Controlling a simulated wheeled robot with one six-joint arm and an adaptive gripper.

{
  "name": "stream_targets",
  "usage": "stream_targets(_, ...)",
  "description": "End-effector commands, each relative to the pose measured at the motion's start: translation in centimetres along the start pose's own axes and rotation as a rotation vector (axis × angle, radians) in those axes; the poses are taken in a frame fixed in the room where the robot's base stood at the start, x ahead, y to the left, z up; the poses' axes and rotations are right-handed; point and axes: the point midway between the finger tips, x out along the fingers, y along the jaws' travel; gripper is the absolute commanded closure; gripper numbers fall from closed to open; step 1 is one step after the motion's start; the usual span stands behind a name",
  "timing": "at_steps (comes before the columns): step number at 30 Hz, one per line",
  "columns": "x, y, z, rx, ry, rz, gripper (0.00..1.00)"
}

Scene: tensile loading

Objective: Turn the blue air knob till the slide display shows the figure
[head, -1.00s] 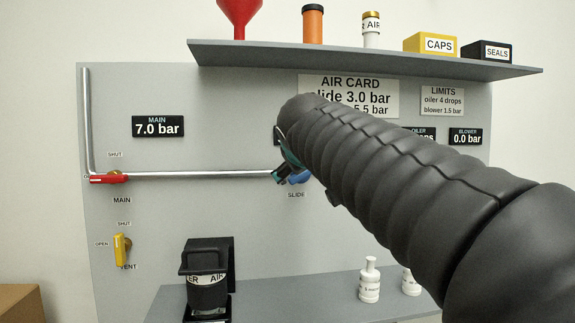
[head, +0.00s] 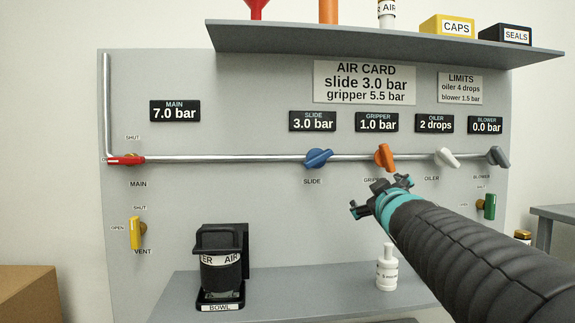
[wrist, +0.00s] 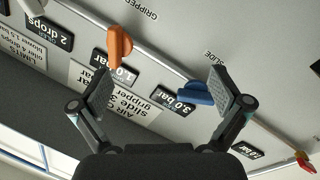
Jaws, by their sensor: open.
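The blue slide knob (head: 318,158) sits on the pipe above the SLIDE label, its handle tilted up to the right. The slide display (head: 312,121) above it reads 3.0 bar. The air card (head: 364,82) says slide 3.0 bar and gripper 5.5 bar. My gripper (head: 381,197) is open and empty, below and to the right of the blue knob and apart from it. In the wrist view the blue knob (wrist: 196,93) shows beside the right finger, and the orange gripper knob (wrist: 119,46) shows beyond the left finger.
The gripper display (head: 377,122) reads 1.0 bar, the oiler display 2 drops, the blower 0.0 bar, the main 7.0 bar. A bowl stand (head: 221,265) and white bottle (head: 387,267) stand on the lower ledge (head: 290,289). A shelf (head: 390,45) juts out above the card.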

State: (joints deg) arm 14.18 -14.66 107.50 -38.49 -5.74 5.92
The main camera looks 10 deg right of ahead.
Motion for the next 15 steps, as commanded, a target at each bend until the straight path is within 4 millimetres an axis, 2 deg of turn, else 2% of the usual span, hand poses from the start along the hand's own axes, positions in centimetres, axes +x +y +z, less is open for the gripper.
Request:
stream_targets(2, -0.4, -1.3, -0.3, 0.014, 0.094, -0.029, 0.00)
stream_targets(7, -1.6, -4.1, -2.9, 0.057, 0.299, -0.109, 0.00)
stream_targets(12, -2.7, -4.9, -5.4, 0.089, 0.431, -0.149, 0.00)
stream_targets(15, -2.9, -5.0, -6.1, 0.102, 0.461, -0.158, 0.00)
